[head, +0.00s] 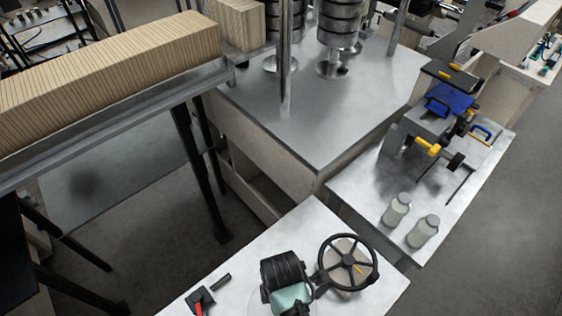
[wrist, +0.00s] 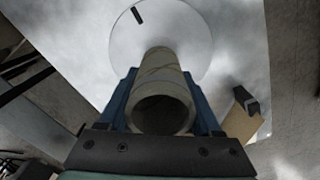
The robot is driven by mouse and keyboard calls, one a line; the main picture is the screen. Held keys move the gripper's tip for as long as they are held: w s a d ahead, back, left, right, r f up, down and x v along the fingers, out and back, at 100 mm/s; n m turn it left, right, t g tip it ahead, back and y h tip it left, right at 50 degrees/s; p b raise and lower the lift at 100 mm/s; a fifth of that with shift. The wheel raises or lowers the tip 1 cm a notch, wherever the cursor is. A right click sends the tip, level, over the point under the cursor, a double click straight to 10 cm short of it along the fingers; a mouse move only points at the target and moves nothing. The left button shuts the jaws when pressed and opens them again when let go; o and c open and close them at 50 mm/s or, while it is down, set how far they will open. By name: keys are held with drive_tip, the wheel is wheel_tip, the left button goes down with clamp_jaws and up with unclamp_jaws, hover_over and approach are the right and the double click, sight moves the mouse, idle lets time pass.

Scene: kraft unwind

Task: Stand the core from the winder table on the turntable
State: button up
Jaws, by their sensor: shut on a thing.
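The core (wrist: 160,75) is a grey-tan hollow tube. In the wrist view its open end faces my camera and its far end points at the turntable. My gripper (wrist: 160,78) is shut on the core, with a blue finger on each side. The turntable (wrist: 197,38) is a pale round disc with a short black mark near its edge. The core's far end overlaps the disc in view; I cannot tell whether it touches. In the head view my black and teal wrist hides the core and most of the disc.
A black handwheel (head: 347,262) stands right of my wrist on the pale table (head: 300,225). A red-handled black tool (head: 200,302) lies to the left.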

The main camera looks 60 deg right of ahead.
drive_tip(key=shift+f, duration=1.4)
drive_tip(key=shift+f, duration=0.15)
drive_tip(key=o, duration=1.4)
